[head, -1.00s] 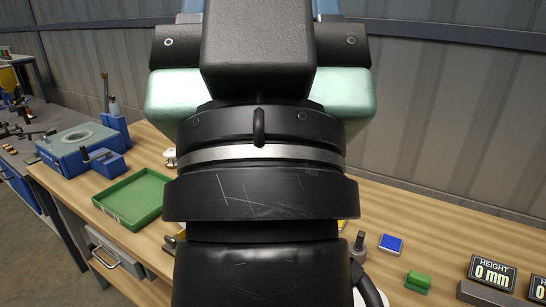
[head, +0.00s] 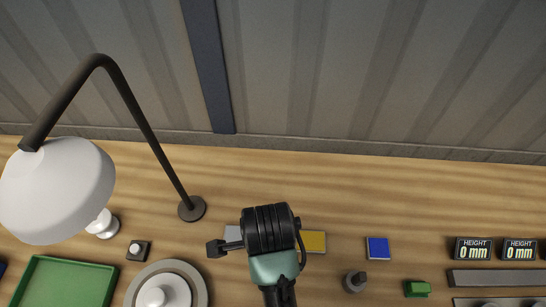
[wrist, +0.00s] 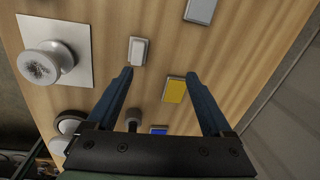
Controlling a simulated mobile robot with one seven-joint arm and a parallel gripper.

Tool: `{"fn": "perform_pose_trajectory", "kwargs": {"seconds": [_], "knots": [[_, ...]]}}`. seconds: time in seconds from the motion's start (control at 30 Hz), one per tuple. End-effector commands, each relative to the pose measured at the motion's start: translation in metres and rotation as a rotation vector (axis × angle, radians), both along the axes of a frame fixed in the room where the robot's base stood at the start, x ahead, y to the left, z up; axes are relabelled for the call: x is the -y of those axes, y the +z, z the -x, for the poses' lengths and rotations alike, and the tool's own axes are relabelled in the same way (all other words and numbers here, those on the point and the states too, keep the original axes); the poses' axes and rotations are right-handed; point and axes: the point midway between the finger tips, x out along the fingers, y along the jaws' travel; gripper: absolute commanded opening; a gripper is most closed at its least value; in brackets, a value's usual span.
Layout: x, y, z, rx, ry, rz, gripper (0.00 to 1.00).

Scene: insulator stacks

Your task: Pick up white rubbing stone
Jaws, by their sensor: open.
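A small white block (wrist: 138,51), which looks like the white rubbing stone, lies flat on the wooden bench in the wrist view. My gripper (wrist: 160,75) is open and empty above the bench, its dark blue fingers spread apart. The white block shows near the left fingertip, apart from it as far as I can tell. In the head view my arm covers the fingers, and I cannot make out this block. A light grey block (wrist: 200,10) lies farther up in the wrist view; in the head view it is partly hidden behind my arm (head: 233,233).
A yellow block (wrist: 174,89) and a blue block (wrist: 159,129) lie near the fingers. A white plate with a knob (wrist: 81,75) is at left. The head view shows a lamp (head: 60,190), a green tray (head: 60,262), a green block (head: 417,288) and height displays (head: 473,249).

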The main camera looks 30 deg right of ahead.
Motion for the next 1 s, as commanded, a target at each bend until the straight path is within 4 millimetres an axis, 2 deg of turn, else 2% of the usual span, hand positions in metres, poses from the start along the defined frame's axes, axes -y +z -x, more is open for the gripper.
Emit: {"fn": "perform_pose_trajectory", "kwargs": {"seconds": [0.03,0.1,0.2,0.5,0.77,1.0], "knots": [[-0.004,-0.001,0.014,-0.051,-0.052,-0.029,0.85],[-0.009,-0.008,0.025,-0.095,-0.1,-0.051,0.85],[-0.011,-0.024,0.031,-0.118,-0.126,-0.062,0.85],[-0.01,-0.074,0.031,-0.117,-0.124,-0.061,0.85],[-0.009,-0.091,0.031,-0.114,-0.123,-0.059,0.85],[-0.005,-0.124,0.034,-0.114,-0.122,-0.06,0.85]]}}
